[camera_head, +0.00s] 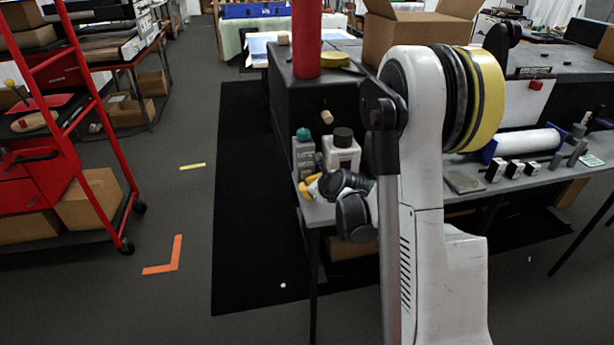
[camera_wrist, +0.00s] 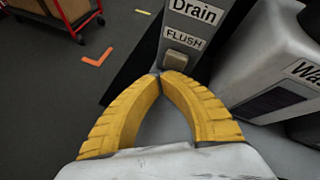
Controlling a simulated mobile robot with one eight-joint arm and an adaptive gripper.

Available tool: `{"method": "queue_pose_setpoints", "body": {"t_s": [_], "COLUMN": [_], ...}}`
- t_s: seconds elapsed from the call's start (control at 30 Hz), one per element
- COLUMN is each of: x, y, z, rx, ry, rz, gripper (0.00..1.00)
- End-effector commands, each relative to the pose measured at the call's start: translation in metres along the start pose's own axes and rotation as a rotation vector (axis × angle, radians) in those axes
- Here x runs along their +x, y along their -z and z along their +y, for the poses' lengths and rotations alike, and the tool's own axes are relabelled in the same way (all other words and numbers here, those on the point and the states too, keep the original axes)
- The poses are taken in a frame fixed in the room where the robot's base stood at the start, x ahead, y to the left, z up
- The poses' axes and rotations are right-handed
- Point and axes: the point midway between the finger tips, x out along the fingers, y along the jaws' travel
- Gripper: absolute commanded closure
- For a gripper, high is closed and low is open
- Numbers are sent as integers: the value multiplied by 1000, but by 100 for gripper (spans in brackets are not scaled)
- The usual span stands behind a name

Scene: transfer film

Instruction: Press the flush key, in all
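The flush key is a small beige-grey button (camera_wrist: 182,63) under a FLUSH label on a grey unit, which also carries a Drain label (camera_wrist: 194,12). My gripper (camera_wrist: 164,75) has two ribbed yellow fingers whose tips meet, with nothing seen between them. The tips are just below and left of the key in the wrist view; I cannot tell whether they touch it. In the head view my gripper (camera_head: 312,186) is low in front of the grey unit with a teal cap (camera_head: 304,158). The key cannot be made out there.
A white container with a black cap (camera_head: 342,152) stands close right of the unit; it also shows in the wrist view (camera_wrist: 262,62). A black block (camera_head: 285,110) with a red cylinder stands behind. A red cart (camera_head: 75,130) is at left.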

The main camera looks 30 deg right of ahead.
Motion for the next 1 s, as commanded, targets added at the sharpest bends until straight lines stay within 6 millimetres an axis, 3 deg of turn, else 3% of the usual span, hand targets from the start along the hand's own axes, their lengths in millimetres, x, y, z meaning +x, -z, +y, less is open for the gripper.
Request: {"method": "queue_pose_setpoints", "body": {"t_s": [1.0], "x": [10], "y": [-5], "z": [-5], "rx": [0], "ry": [0], "rz": [0], "gripper": [100]}}
